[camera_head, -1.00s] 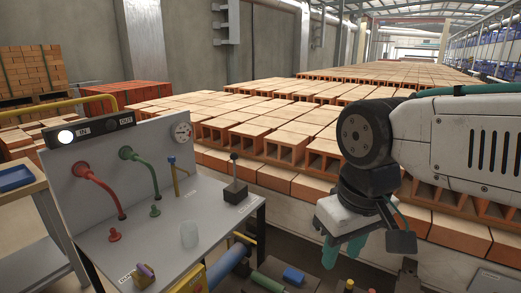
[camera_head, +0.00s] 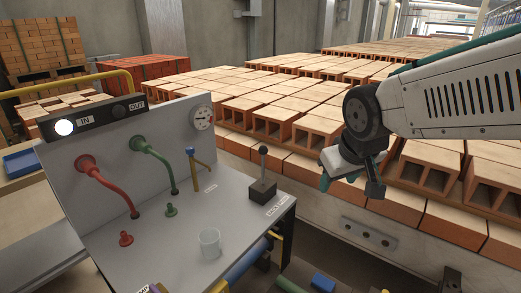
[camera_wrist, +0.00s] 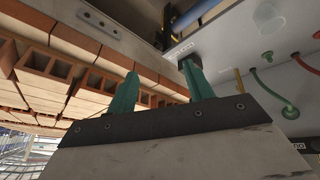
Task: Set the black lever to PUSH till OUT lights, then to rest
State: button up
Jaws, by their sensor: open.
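The black lever (camera_head: 263,160) stands upright on a dark box (camera_head: 262,190) near the right edge of the grey panel table (camera_head: 190,235). A label plate lies in front of the box, too small to read surely. On the lamp bar, the IN lamp (camera_head: 65,127) glows white and the OUT lamp (camera_head: 119,111) is dark. My gripper (camera_head: 340,182) hangs to the right of the lever, apart from it. In the wrist view its two green fingers (camera_wrist: 159,88) are spread with nothing between them. The lever box shows partly behind the right finger there.
Rows of hollow bricks (camera_head: 272,122) lie behind. Open space separates my gripper from the lever.

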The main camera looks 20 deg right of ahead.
jog(key=w+d+f+n+t+y, duration=0.1)
jog(key=w+f+t, duration=0.15)
jog(key=w, duration=0.75)
jog(key=w+f+n+t, duration=0.2)
jog(key=w+t, duration=0.2)
jog(key=w, duration=0.6)
jog(key=n+t+y, duration=0.3)
jog(key=t+y, duration=0.1)
jog(key=y, duration=0.2)
send_near(267, 152)
jog(key=w, duration=0.4)
jog(key=shift+a+f+n+t+y, duration=0.35)
jog(key=shift+a+f+y, duration=0.15)
jog(key=shift+f+y, duration=0.25)
jog(key=shift+y, duration=0.25)
jog(key=x, duration=0.7)
jog(key=shift+w+a+r, duration=0.15)
jog(key=shift+w, duration=0.15)
